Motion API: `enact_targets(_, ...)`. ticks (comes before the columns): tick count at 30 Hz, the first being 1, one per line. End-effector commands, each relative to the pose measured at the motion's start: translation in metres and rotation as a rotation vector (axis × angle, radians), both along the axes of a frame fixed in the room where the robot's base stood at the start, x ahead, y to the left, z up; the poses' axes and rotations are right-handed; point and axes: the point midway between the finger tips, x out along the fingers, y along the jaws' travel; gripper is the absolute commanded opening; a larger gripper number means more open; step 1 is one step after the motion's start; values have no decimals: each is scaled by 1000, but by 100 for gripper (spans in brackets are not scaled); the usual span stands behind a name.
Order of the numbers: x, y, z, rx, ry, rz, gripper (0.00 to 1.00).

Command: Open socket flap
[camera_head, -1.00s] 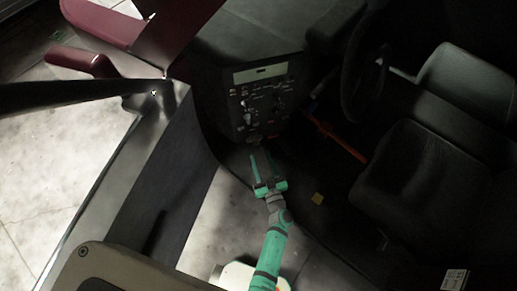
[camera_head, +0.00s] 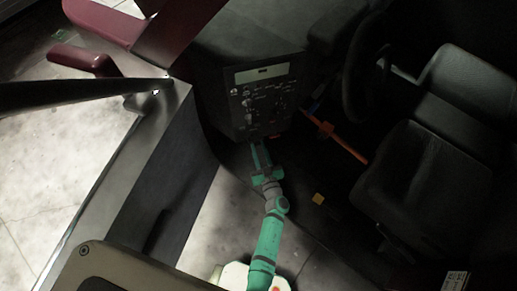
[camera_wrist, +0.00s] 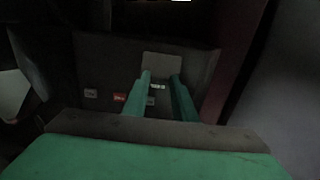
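A grey rectangular plate (camera_wrist: 162,64), which looks like the socket flap, sits on the dark panel in the wrist view. It looks flat against the panel. My gripper (camera_wrist: 161,77) points at its lower part, with a gap between the two green fingers. Nothing shows between them except the panel and a small white label. I cannot tell whether the fingertips touch the plate. In the head view my gripper (camera_head: 259,148) is at the lower edge of the dark console (camera_head: 262,100), and the flap cannot be made out there.
Small red and grey labels (camera_wrist: 120,97) are left of the fingers. A steering wheel (camera_head: 364,75), an orange bar (camera_head: 342,144) and a black seat (camera_head: 425,180) are to the right. A dark side wall (camera_head: 165,175) is on the left.

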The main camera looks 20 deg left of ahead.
Motion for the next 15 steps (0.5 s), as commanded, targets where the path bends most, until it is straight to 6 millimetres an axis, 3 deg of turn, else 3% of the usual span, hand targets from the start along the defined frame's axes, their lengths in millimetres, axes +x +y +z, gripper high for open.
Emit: enact_targets(15,-4,1,-16,103,-136,12,2)
